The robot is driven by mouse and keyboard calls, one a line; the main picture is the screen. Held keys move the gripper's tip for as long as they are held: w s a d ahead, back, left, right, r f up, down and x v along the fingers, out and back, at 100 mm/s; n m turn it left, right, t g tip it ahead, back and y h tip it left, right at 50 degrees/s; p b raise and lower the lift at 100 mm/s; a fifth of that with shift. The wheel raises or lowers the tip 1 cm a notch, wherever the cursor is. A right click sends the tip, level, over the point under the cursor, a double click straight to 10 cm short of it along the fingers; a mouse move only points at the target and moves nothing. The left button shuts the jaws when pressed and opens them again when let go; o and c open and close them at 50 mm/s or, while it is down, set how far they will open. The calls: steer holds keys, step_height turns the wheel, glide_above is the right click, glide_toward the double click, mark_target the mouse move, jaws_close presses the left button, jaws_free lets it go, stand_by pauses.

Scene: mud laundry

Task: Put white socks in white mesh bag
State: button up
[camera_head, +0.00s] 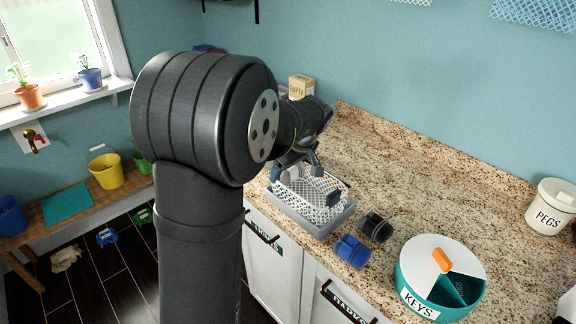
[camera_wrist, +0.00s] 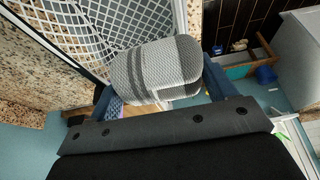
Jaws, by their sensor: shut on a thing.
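My gripper (camera_head: 297,163) is over the back left part of the white mesh bag (camera_head: 308,207), which sits in a grey tray (camera_head: 292,213) on the counter. In the wrist view, my gripper (camera_wrist: 160,82) is shut on a rolled pair of white socks (camera_wrist: 150,72) with grey bands, one finger on each side. The socks also show as a pale roll (camera_head: 291,173) under my gripper in the head view. In the wrist view, the mesh bag (camera_wrist: 62,32) spreads behind and left of the socks. I cannot tell whether the socks touch the mesh.
A black roll (camera_head: 376,228) and a blue roll (camera_head: 351,251) lie right of the tray. A teal and white round KEYS container (camera_head: 415,303) stands at the front right, a PEGS pot (camera_head: 551,208) at the far right. The counter behind the rolls is clear.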

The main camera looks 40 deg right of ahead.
steer(key=shift+f, duration=0.15)
steer(key=o, duration=1)
steer(key=shift+r, duration=0.4)
steer(key=v, duration=1.2)
steer(key=shift+r, duration=0.3)
steer(key=shift+w+f, duration=0.1)
steer(key=shift+f, duration=0.05)
